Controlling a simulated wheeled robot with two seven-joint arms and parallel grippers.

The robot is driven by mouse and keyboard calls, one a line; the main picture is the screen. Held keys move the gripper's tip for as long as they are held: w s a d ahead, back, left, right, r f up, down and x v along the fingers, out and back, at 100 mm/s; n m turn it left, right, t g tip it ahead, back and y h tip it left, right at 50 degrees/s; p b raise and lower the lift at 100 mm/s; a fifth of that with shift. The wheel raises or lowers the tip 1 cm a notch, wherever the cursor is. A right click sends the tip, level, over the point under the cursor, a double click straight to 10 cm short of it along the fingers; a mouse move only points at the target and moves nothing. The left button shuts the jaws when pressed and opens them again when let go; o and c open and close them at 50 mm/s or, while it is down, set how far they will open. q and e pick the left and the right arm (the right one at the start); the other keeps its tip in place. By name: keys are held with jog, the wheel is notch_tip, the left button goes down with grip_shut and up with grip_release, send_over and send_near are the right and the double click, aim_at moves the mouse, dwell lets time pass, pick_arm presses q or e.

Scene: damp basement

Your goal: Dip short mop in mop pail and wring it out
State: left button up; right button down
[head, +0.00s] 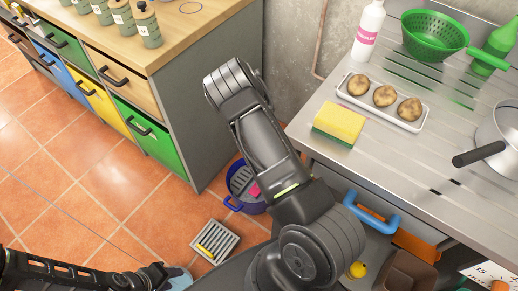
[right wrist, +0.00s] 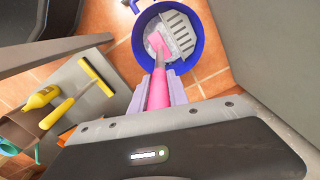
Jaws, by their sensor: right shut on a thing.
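The blue mop pail (head: 233,204) stands on the tiled floor beside the grey cabinet, partly hidden by my right arm in the head view. In the right wrist view the pail (right wrist: 140,52) has a grey slotted wringer (right wrist: 182,32) on one side. My right gripper (right wrist: 158,88) is shut on the pink handle of the short mop (right wrist: 158,94). The mop's lower end reaches over the pail opening beside the wringer; how deep it sits I cannot tell. My left gripper (head: 163,274) is low at the bottom left of the head view, away from the pail; its fingers are unclear.
A steel counter (head: 345,150) on the right holds a sponge (head: 339,122), a potato tray (head: 348,94), a colander (head: 434,33) and a pot (head: 497,135). A floor grate (head: 228,240) lies near the pail. A yellow squeegee (right wrist: 97,78) shows in the right wrist view.

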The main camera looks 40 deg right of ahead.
jog(key=shift+r+p, duration=2.8)
jog(key=shift+r, duration=1.55)
jog(key=w+a+f+b, duration=0.2)
jog(key=w+f+b, duration=0.2)
jog(key=w+b, duration=0.4)
jog(key=shift+w+a+b, duration=0.3)
jog(key=shift+w+b, duration=0.1)
jog(key=shift+w, duration=0.15)
jog(key=shift+f+b, duration=0.9)
jog(key=shift+f, duration=0.3)
jog(key=shift+s+a+f, duration=0.1)
jog(key=shift+s+f, duration=0.05)
jog(key=shift+s, duration=0.05)
dwell(0.7)
